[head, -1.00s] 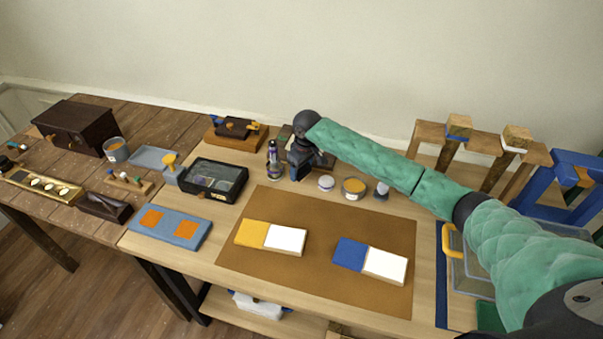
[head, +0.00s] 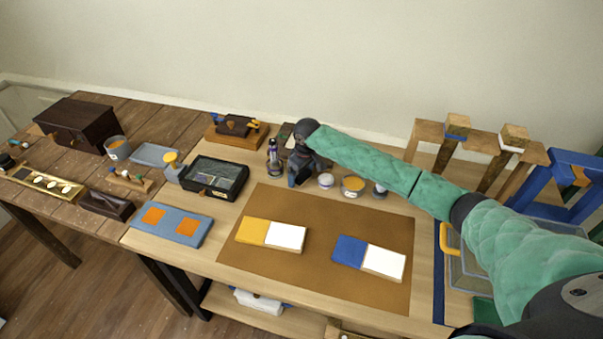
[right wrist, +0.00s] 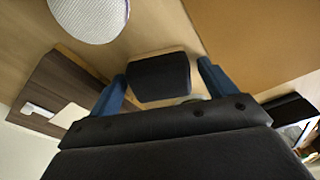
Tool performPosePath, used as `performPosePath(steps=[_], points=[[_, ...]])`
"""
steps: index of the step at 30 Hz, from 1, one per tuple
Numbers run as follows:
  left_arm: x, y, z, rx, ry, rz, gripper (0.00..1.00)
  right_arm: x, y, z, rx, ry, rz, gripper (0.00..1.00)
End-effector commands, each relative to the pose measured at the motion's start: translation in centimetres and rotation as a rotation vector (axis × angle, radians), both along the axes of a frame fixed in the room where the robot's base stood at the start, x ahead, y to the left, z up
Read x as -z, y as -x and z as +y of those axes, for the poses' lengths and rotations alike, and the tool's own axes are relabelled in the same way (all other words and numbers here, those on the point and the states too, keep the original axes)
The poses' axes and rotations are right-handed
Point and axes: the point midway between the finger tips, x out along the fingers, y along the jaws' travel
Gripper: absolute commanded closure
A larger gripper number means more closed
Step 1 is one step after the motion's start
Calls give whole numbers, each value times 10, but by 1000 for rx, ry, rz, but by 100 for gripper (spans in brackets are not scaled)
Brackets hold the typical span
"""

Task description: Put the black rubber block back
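The black rubber block (right wrist: 158,77) shows in the right wrist view as a dark, rounded-edge block on the light wood, between the two blue fingers. A gap shows between it and the right-hand finger; the left-hand finger is close to its edge. My right gripper (right wrist: 163,88) is open around or just short of the block; the exact depth is hard to tell. In the head view my right gripper (head: 300,178) points down at the back of the table, beside a purple-labelled bottle (head: 273,158). I cannot make out the block there. My left gripper is not in view.
A small white-lidded tin (head: 326,181) and an amber tin (head: 353,186) stand just right of the gripper. A black tray (head: 213,178) lies to its left. The brown mat (head: 322,232) in front holds two-tone blocks. A wooden rack (head: 430,131) stands at the right.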

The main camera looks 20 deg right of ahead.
Motion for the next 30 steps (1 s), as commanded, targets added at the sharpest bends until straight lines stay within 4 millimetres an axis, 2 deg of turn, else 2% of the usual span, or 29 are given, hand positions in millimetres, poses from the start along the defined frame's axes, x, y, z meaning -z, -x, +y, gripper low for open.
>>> performPosePath(steps=[8,11,24,30], points=[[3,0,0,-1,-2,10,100,-8,0,-1,-1,0,-1,17],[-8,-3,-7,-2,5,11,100,-21,1,-2,0,0,-4,17],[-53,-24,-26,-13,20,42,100,-99,9,-7,1,0,-2,17],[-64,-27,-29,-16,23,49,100,-117,12,-8,0,-1,-1,17]])
